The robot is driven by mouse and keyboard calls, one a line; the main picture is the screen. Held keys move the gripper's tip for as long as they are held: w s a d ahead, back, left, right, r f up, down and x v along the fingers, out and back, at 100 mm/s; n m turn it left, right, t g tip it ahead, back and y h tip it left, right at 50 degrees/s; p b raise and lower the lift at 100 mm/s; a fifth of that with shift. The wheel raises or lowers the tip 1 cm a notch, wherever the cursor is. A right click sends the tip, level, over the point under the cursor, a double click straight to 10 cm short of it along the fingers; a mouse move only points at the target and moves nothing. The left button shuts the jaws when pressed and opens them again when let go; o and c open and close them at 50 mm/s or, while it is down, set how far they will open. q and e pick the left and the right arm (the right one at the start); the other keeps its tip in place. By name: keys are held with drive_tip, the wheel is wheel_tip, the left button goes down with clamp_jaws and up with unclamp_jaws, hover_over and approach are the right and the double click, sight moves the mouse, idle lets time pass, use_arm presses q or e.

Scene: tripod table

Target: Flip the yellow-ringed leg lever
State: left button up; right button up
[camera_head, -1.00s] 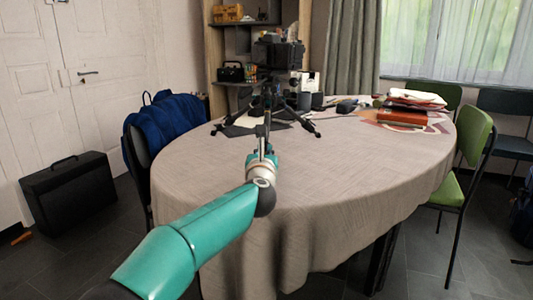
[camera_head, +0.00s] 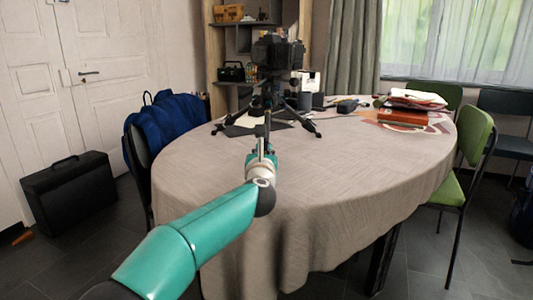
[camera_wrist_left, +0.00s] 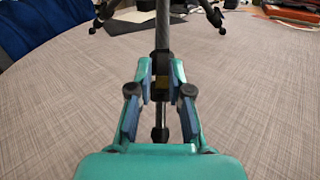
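A black tripod (camera_head: 266,98) with a camera on top stands on the cloth-covered table, its legs splayed. One leg (camera_wrist_left: 162,40) points toward me and runs down between the fingers of my left gripper (camera_wrist_left: 160,80) in the left wrist view. A dark lever housing with a small yellowish patch (camera_wrist_left: 161,88) sits on that leg between the fingers. Gaps show between the finger pads and the leg lower down; contact at the tips cannot be told. The leg's foot shows nearer the palm. In the head view my left gripper (camera_head: 262,150) hides part of this leg. My right gripper is out of view.
The oval table (camera_head: 340,180) is bare at the front and right. Books and papers (camera_head: 405,112) lie at its back right. A dark mug (camera_head: 304,101) stands behind the tripod. Chairs flank the table, one with a blue jacket (camera_head: 165,125). A black case (camera_head: 70,190) stands on the floor.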

use_arm(q)
drive_tip(key=shift+o, duration=1.3)
drive_tip(key=shift+a, duration=0.2)
drive_tip(key=shift+o, duration=0.2)
drive_tip(key=shift+d, duration=0.15)
drive_tip(key=shift+s, duration=0.1)
drive_tip(key=s, duration=1.1)
drive_tip(key=shift+s+d, duration=0.15)
drive_tip(key=shift+s, duration=0.25)
